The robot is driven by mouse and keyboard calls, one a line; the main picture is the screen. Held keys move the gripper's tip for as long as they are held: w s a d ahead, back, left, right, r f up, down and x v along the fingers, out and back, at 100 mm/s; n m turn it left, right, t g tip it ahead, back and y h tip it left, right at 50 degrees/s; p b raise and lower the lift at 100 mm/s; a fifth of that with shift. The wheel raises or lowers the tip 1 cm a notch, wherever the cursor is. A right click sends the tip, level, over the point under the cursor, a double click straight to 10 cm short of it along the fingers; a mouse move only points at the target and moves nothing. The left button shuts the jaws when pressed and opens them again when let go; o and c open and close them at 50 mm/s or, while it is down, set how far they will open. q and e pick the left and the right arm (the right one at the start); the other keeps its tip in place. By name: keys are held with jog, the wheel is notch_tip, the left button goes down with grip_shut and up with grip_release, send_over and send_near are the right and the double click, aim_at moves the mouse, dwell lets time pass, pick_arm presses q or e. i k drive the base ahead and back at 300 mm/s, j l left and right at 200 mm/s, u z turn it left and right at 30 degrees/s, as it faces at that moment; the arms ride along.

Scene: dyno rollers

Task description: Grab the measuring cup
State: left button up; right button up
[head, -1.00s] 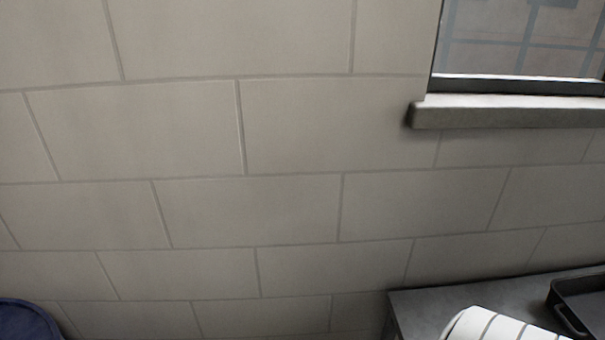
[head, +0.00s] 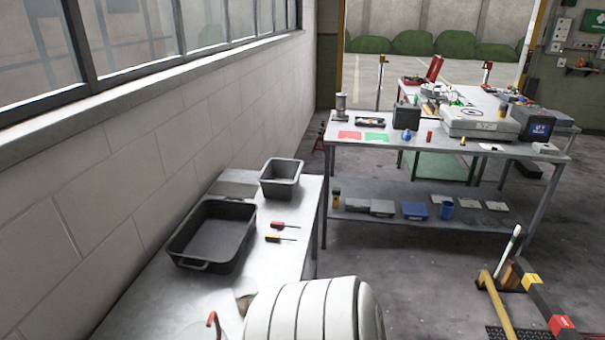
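I cannot pick out the measuring cup for certain in the head view. A small cup-like thing (head: 246,302) stands on the near metal table, partly hidden behind a white ribbed rounded form. A grey metal cylinder (head: 340,104) stands upright at the left end of the far workbench. A small blue container (head: 447,209) sits on that bench's lower shelf. Neither of my grippers is in view.
The near table (head: 150,290) holds a large black tray (head: 212,237), a smaller grey bin (head: 281,178) and two screwdrivers (head: 287,226). The far workbench (head: 400,150) carries a scale-like device (head: 480,122). Yellow and black bars (head: 495,305) lie at right. Open floor lies between.

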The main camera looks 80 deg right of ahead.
aim_at(245, 285)
jog(key=l+z, duration=0.15)
jog(key=z, duration=1.9)
jog(key=l+u, duration=0.25)
jog(key=u, duration=0.2)
jog(key=l+u, duration=0.25)
jog(key=u, duration=0.25)
jog(key=i, duration=0.05)
